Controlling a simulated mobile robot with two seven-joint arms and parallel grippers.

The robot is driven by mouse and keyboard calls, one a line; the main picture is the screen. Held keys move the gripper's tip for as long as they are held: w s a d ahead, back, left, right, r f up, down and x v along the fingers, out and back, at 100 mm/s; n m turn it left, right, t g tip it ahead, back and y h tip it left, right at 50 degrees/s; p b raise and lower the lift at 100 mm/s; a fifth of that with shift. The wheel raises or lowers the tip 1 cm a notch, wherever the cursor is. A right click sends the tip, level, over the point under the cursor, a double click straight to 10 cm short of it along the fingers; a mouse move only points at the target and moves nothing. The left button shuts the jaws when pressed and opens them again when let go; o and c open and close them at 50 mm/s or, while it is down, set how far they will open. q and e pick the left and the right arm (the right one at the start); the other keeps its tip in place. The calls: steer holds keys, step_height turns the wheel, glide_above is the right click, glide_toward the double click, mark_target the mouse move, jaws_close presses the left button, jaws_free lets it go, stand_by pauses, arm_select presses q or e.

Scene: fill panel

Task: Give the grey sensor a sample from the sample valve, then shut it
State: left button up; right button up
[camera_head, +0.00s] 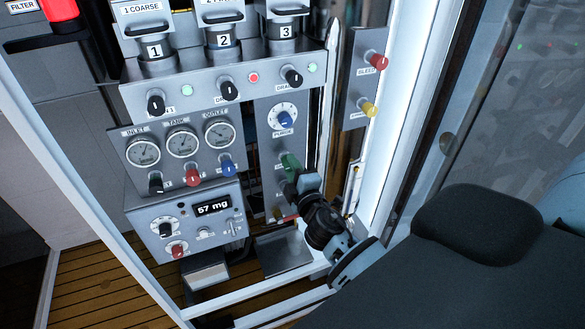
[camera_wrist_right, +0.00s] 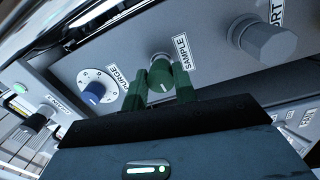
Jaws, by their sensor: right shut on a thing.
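The sample valve is a green knob (camera_wrist_right: 160,68) beside the SAMPLE label in the right wrist view. In the head view the green (camera_head: 290,162) shows on the narrow right panel, below the PURGE knob. My right gripper (camera_wrist_right: 160,90) is shut on this knob, one finger on each side; in the head view the gripper (camera_head: 291,180) partly covers it. A grey box (camera_head: 190,222) at the lower left has a display reading 57 mg; I cannot tell whether it is the grey sensor. My left gripper is not in view.
A blue PURGE knob (camera_head: 285,118) sits above the valve. A grey cylinder (camera_wrist_right: 268,42) stands by a label ending in PORT. Several gauges and knobs fill the panel to the left. Red (camera_head: 378,63) and yellow (camera_head: 369,109) knobs are at the right. A white frame post runs close to my arm.

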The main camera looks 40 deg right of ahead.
steer(key=n, duration=0.5)
steer(key=shift+y+p, duration=0.3)
steer(key=shift+n, duration=0.3)
steer(key=o, duration=1)
steer(key=shift+c, duration=0.2)
steer(key=shift+s, duration=0.1)
steer(key=v, duration=0.7)
steer(key=shift+s+b, duration=0.35)
steer(key=shift+b, duration=0.1)
